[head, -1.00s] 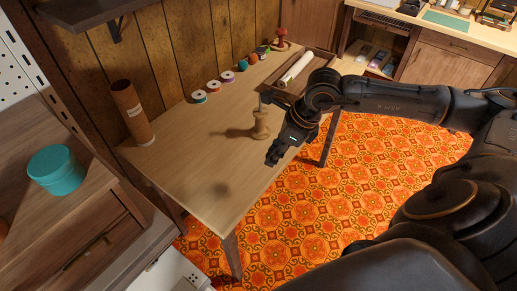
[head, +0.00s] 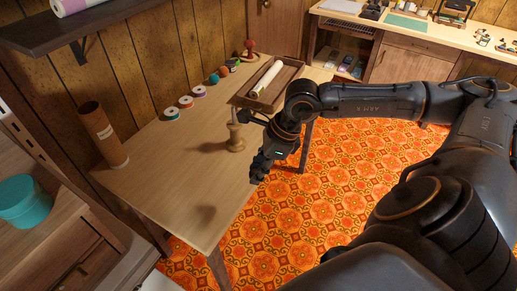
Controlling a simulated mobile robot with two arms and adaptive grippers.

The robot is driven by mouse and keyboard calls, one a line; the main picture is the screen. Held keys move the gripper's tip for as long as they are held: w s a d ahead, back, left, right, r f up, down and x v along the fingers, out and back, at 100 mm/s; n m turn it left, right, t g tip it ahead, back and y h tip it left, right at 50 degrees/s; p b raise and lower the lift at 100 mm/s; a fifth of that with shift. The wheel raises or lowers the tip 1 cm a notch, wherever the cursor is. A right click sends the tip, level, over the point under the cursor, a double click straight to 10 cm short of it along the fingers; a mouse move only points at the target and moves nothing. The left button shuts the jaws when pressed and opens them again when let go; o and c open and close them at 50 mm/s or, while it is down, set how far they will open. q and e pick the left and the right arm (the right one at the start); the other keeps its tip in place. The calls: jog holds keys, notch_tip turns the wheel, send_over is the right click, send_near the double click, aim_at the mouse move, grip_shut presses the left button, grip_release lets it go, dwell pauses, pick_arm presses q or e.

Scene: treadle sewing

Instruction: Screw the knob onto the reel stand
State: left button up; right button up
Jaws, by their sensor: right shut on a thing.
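The pale wooden reel stand (head: 236,136) stands upright on the long wooden table (head: 165,190), near its front edge. A small light piece, which I take for the knob (head: 243,115), shows at the top of the stand. My right gripper (head: 254,120) reaches in from the right, with a dark finger at the stand's top. It is shut on the knob, which is small and partly hidden. I cannot tell whether the knob is seated on the stand. My left gripper is out of view.
A wooden tray (head: 245,101) with a white roll lies behind the stand. Several thread spools (head: 186,102) line the wall side. A brown tube (head: 103,134) stands at the left. A red-topped item (head: 250,45) stands at the far end. The table's front left part is clear.

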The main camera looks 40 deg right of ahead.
jog(key=s+a+f+n+g+h, duration=0.1)
jog(key=s+a+f+n+g, duration=0.2)
jog(key=n, duration=1)
jog(key=s+a+f+n+g+h, duration=0.2)
jog(key=a+f+n, duration=0.6)
jog(key=n, duration=0.5)
jog(key=s+g, duration=0.1)
jog(key=g, duration=0.1)
jog(key=shift+a+g+h+p, duration=0.15)
jog(key=shift+g+h+p, duration=0.15)
jog(key=shift+f, duration=0.1)
